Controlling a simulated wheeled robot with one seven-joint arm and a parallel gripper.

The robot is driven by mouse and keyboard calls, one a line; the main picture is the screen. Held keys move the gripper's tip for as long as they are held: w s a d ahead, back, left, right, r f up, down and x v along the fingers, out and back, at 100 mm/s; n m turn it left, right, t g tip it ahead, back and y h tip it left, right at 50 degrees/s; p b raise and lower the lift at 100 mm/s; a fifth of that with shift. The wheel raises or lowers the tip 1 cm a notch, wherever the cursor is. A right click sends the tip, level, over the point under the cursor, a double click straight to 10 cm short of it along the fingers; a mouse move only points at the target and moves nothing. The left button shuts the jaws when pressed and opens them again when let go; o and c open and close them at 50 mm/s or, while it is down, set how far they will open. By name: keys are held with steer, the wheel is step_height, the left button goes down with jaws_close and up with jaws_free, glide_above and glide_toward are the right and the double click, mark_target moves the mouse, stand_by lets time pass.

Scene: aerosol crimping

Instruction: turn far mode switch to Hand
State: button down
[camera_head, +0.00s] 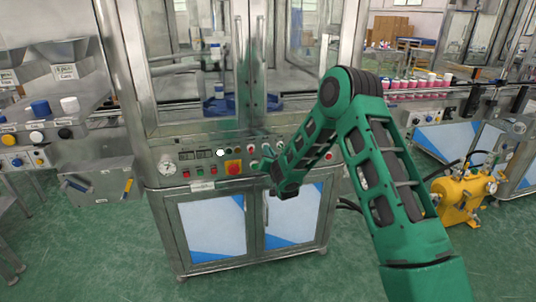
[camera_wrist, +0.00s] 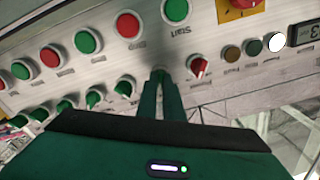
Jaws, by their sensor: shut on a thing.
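My gripper (camera_wrist: 161,77) reaches the machine's control panel (camera_wrist: 150,60) with its fingers together. They are shut on a selector switch in the lower row; the fingers hide its knob, so its setting cannot be read. In the wrist view, beside it are a red selector switch (camera_wrist: 198,66) on the right and a green one (camera_wrist: 125,87) on the left, with several more green ones beyond. In the head view my gripper (camera_head: 266,168) is at the panel front, partly hidden by my wrist. I cannot tell which switch is the far mode switch.
Green push button (camera_wrist: 175,10) and red push button (camera_wrist: 129,24) sit near the fingers, with several others in that row. An emergency stop on a yellow plate (camera_head: 233,168) is left of my gripper. A yellow pump unit (camera_head: 462,196) stands at the right.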

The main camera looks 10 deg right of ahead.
steer(key=n, duration=1.1)
steer(key=shift+a+f, duration=0.1)
stand_by(0.5)
steer(key=c, duration=1.9)
jaws_free()
